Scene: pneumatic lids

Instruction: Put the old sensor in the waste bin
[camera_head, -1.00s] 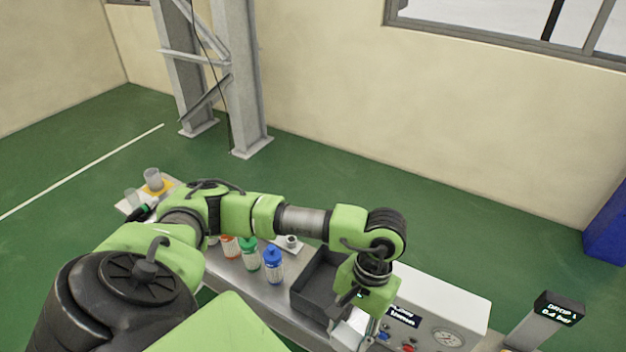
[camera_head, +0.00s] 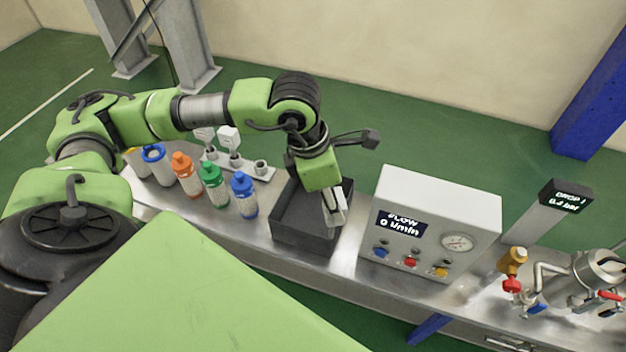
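A dark grey open box (camera_head: 296,238) stands on the steel bench, and I take it for the waste bin, though no label shows. My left gripper (camera_head: 336,212) points down over the right part of this box. Pale parts show at its tip, and I cannot tell fingers from a held white piece. Two white block-shaped sensors (camera_head: 229,139) stand upright on a small rack (camera_head: 244,168) behind the bottles, beside an empty-looking socket (camera_head: 261,167). I cannot tell which sensor is old. My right gripper is not in view.
Several bottles with coloured caps, such as a blue one (camera_head: 244,195), stand left of the box. A white flow panel (camera_head: 437,220) with a gauge stands close to its right. Pipework with valves (camera_head: 575,285) is at the far right. The front bench strip is clear.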

